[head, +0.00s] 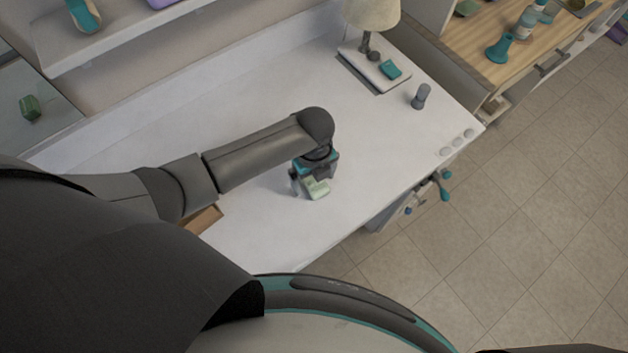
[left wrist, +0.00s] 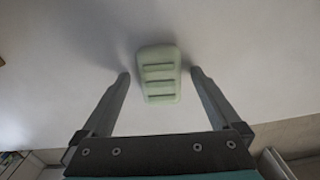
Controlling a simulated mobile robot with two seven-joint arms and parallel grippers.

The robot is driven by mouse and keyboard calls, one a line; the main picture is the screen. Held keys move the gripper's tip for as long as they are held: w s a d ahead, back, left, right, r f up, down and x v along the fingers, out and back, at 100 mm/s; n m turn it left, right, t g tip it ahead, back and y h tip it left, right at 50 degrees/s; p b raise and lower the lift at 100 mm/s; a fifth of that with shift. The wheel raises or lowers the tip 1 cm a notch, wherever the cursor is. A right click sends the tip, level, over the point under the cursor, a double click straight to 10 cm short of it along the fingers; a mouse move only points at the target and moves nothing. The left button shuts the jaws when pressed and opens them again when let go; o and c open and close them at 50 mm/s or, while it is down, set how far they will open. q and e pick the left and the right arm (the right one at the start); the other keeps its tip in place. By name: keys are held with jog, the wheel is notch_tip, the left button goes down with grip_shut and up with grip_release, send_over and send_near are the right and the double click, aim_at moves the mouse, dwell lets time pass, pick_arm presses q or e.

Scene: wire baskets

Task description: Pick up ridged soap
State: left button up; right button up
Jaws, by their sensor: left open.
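The ridged soap (head: 318,189) is a pale green block lying on the white desk (head: 270,235). In the left wrist view the soap (left wrist: 159,75) shows several dark ridges across its top and a rounded far end. My left gripper (head: 309,188) is over the desk, pointing down at the soap, and partly covers it in the head view. In the left wrist view the left gripper's (left wrist: 158,80) two fingers are apart, one on each side of the soap, with gaps between. Whether the fingertips are down at its height is unclear. My right gripper is not in view.
A lamp (head: 372,18) stands at the desk's back on a pale base holding a teal item (head: 390,69). A small grey object (head: 421,96) stands to its right. A wooden box (head: 199,220) lies left of my gripper, partly behind my arm. The desk's middle is clear.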

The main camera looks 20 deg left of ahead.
pick_arm(q)
jog(key=c, duration=1.5)
jog(key=shift+r, duration=0.2)
